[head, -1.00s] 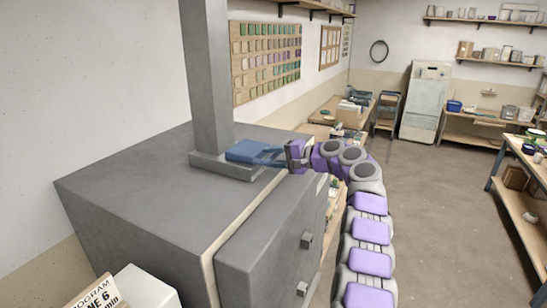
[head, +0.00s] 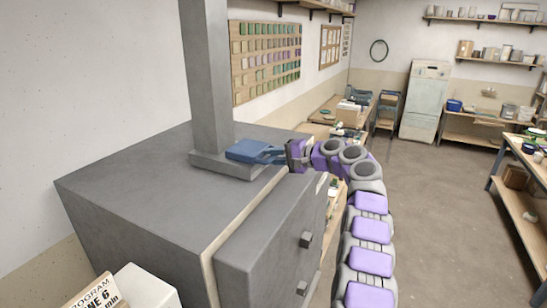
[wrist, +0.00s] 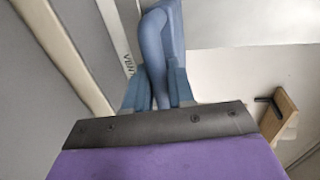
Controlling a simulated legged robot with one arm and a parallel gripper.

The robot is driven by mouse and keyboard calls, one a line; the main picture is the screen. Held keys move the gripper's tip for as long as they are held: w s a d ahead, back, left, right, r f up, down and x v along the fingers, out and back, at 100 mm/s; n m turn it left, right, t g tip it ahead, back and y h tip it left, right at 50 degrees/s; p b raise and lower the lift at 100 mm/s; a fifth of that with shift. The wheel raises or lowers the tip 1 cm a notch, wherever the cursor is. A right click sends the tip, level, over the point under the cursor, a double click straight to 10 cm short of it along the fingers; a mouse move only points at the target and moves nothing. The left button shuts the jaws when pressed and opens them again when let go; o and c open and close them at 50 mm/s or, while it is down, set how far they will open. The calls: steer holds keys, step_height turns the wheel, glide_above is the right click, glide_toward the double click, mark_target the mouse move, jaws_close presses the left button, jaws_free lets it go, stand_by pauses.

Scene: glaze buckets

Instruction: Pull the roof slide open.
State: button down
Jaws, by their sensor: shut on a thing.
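The roof slide (head: 243,150) is a blue piece at the foot of the grey flue on top of the grey kiln (head: 130,185). Its near end points right, toward the kiln's front edge. My gripper (head: 272,156) reaches in from the right, just above the roof, and is shut on the slide's end. In the wrist view, the slide's blue curved grip (wrist: 154,40) runs down between my two blue-grey fingers (wrist: 156,85). The exact contact of the fingertips is partly hidden.
The flue (head: 208,80) rises directly behind the slide. The kiln door (head: 275,235) with its dark handles is below my arm. A white box with a program card (head: 95,293) stands at lower left. Floor to the right is open, with a workbench (head: 525,180) at the far right.

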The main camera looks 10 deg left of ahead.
steer(key=d, duration=0.1)
steer(key=s+d+b, duration=0.1)
steer(key=d, duration=0.1)
steer(key=s+d+b, duration=0.1)
steer(key=d, duration=0.1)
steer(key=shift+d+f, duration=0.2)
steer(key=shift+d, duration=0.05)
steer(key=c, duration=1.1)
jaws_free()
steer(key=shift+w+a, duration=0.1)
steer(key=shift+r, duration=0.1)
steer(key=v, duration=1.7)
steer(key=shift+d, duration=0.2)
